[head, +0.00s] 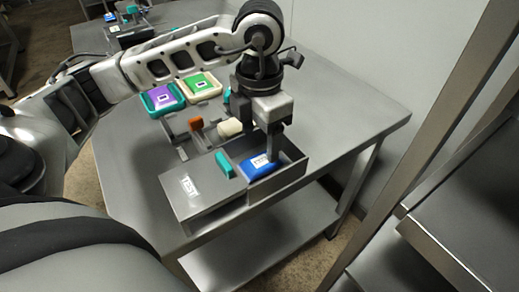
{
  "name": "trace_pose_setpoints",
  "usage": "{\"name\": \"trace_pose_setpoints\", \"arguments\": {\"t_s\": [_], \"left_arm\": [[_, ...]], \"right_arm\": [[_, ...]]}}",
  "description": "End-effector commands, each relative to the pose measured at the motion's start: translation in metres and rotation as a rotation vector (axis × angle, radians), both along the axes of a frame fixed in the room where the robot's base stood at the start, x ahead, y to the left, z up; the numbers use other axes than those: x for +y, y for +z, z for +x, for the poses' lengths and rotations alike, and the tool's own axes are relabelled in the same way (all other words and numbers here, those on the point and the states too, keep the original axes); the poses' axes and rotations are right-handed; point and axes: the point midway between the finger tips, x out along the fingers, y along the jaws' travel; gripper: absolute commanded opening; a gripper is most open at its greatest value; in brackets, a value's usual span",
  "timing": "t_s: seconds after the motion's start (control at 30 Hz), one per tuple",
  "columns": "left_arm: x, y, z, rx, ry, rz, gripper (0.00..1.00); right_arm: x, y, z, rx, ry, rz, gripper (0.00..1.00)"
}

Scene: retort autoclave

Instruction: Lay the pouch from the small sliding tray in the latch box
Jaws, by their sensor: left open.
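A blue pouch (256,166) with a white label lies in the open compartment of a grey box (292,172) on the table. A flat grey top with a "TEST" label (190,187) and a teal handle (224,164) adjoin it on the left. My left gripper (271,156) points down over the blue pouch, open, its fingers at the pouch's right part. Whether they touch it I cannot tell. Behind stands a grey fixture with an orange part (196,124), partly hidden by my arm. Which piece is the latch box is not clear. My right gripper is out of view.
A purple pouch (162,97) in a teal tray and a green pouch (201,84) in a cream tray sit at the back. A cream block (229,128) is behind the box. The table (345,110) is clear at right; a grey rack (440,130) stands beyond.

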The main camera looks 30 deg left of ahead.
Motion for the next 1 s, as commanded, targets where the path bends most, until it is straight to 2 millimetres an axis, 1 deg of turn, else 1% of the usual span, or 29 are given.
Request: {"name": "trace_pose_setpoints", "arguments": {"t_s": [0.03,0.1,0.2,0.3,0.47,1.0], "left_arm": [[-0.001,0.013,0.001,-0.006,-0.002,-0.001,0.66],[-0.001,0.026,0.001,-0.005,-0.001,-0.002,0.66],[0.0,0.042,0.001,-0.003,0.0,0.0,0.66],[0.0,0.052,0.0,-0.001,0.0,0.0,0.66],[0.0,0.058,0.0,0.0,0.001,0.0,0.66],[0.0,0.057,0.0,0.001,0.0,0.0,0.66]], "right_arm": [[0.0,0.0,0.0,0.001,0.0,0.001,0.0],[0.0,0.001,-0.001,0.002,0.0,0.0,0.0],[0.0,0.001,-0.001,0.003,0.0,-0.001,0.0],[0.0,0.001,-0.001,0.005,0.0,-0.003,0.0],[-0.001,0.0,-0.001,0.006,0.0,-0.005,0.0],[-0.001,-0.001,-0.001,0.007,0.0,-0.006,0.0]]}}
